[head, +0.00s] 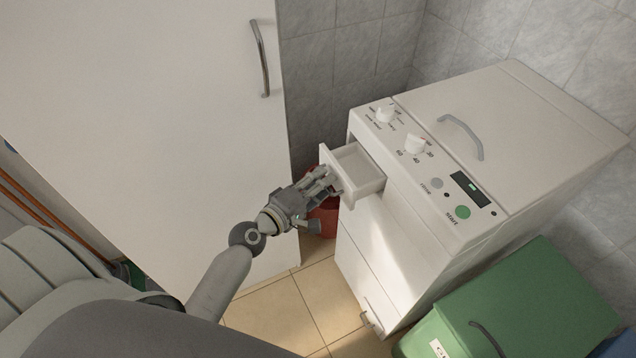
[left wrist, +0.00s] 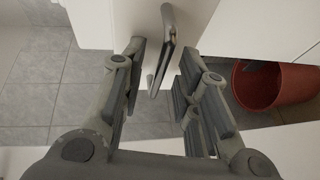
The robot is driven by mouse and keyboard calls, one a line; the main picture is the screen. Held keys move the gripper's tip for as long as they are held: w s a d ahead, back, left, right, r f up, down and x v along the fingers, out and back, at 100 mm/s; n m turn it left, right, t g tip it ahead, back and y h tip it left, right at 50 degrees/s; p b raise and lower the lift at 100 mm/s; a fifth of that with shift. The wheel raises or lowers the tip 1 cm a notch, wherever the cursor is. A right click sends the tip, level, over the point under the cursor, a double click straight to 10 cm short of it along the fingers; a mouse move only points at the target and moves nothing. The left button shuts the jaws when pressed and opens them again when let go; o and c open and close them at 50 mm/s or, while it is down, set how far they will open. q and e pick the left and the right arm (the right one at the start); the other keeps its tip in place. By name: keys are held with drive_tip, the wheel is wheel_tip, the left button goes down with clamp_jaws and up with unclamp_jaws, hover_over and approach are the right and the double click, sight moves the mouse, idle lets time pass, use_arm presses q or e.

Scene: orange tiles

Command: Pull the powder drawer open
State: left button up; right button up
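The powder drawer (head: 357,165) sticks out of the upper left front of the white washing machine (head: 392,245), and its empty-looking inside shows from above. My left gripper (head: 328,180) is at the drawer's front face. In the left wrist view a grey bar handle (left wrist: 167,45) on a white face reaches between the two fingers of my left gripper (left wrist: 158,88). The fingers are apart, one on each side of the handle, with visible gaps. In the head view the gripper hides this handle. My right gripper is not in view.
A red bucket (head: 325,217) stands on the floor behind my left gripper; it also shows in the left wrist view (left wrist: 268,87). A large white door (head: 150,110) with a grey handle (head: 262,60) is on the left. A green bin (head: 520,305) stands at the lower right.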

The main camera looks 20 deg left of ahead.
use_arm(q)
drive_tip(key=v, duration=1.2)
idle(0.5)
drive_tip(key=s+a+f+m+g+y, duration=0.1)
drive_tip(key=s+f+m+g, duration=0.15)
drive_tip(key=f, duration=0.65)
drive_tip(key=s+a+f+m+g+y, duration=0.1)
drive_tip(key=s+f+m+g, duration=0.15)
drive_tip(key=f, duration=0.75)
drive_tip(key=s+f+m+g+y, duration=0.15)
drive_tip(key=s+f, duration=0.25)
drive_tip(key=f, duration=0.5)
drive_tip(key=s+d+f+m+g+p, duration=0.1)
drive_tip(key=s+f+m+g, duration=0.3)
drive_tip(key=s+f, duration=0.5)
drive_tip(key=s+d+f+m+g, duration=0.2)
drive_tip(key=s+f+m+g, duration=0.2)
drive_tip(key=s+f, duration=0.5)
drive_tip(key=s+m, duration=0.2)
drive_tip(key=s, duration=0.3)
drive_tip(key=shift+s+d+f+y+p, duration=0.25)
drive_tip(key=shift+d+f+y+p, duration=0.05)
drive_tip(key=shift+d+y+p, duration=0.05)
